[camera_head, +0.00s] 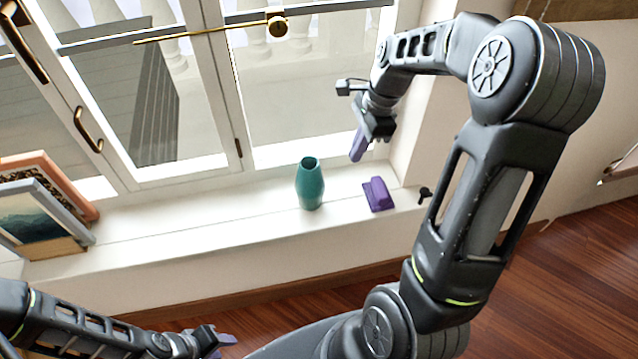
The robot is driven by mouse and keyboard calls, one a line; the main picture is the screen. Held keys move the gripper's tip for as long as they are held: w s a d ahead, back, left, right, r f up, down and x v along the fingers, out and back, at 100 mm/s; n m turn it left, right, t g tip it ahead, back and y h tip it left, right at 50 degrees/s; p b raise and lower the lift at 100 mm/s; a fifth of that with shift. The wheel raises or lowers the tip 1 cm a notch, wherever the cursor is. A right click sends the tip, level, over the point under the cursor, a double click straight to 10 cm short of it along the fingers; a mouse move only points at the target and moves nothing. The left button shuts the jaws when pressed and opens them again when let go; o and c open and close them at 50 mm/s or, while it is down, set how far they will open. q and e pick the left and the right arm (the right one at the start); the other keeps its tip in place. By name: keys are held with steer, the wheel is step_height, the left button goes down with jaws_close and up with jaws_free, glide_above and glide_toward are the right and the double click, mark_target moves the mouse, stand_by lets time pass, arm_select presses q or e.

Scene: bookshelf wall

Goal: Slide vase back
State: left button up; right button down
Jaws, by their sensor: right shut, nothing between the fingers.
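My left gripper (222,342) is low at the bottom of the view, in front of the sill and well away from the vase. Its purple fingertips show only in part, so I cannot tell whether it is open.
A purple block-like object (377,194) lies on the sill (200,226) right of the vase, with a small black item (424,194) beyond it. Framed pictures (48,205) lean at the left end. The window (160,90) stands behind; the sill left of the vase is clear.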

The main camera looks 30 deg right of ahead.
steer(key=shift+f, duration=0.15)
steer(key=b+x, duration=0.1)
steer(key=x, duration=0.8)
steer(key=shift+f, duration=0.1)
steer(key=a, duration=0.1)
steer(key=w+a, duration=0.1)
steer(key=a, duration=0.1)
steer(key=shift+a+f, duration=0.1)
steer(key=shift+f, duration=0.15)
steer(key=shift+w+a, duration=0.25)
steer(key=shift+a, duration=0.2)
